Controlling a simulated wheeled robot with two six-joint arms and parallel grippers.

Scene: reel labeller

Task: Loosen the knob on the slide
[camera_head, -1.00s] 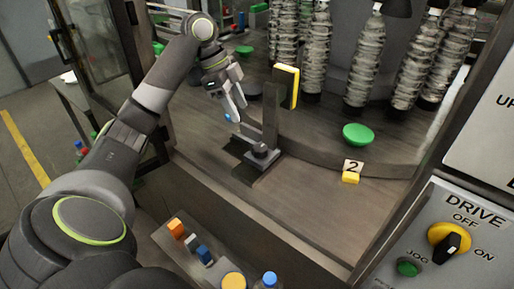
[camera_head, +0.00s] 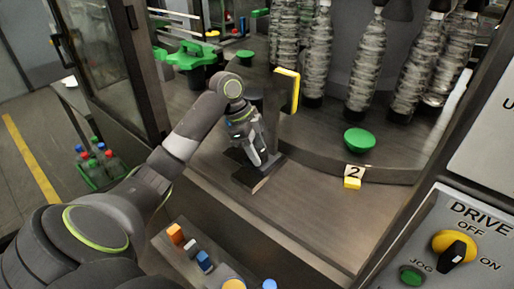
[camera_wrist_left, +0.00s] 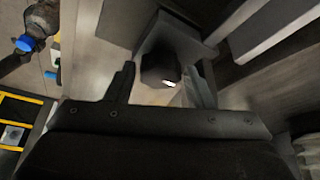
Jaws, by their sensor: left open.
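The slide (camera_head: 256,179) is a dark metal base on the machine deck, below the yellow-edged plate. My left gripper (camera_head: 258,158) points down just above it and covers the knob in the head view. In the left wrist view, the dark knob (camera_wrist_left: 159,68) shows ahead between the two open fingers of my left gripper (camera_wrist_left: 163,84), with a gap on either side. I cannot tell how deep the knob sits between the fingers. A grey part of the slide shows behind the knob. My right gripper is not in view.
A yellow-edged plate (camera_head: 287,90) stands close behind my left gripper. Wrapped columns (camera_head: 366,68) stand behind. The drive panel (camera_head: 455,235) is at lower right.

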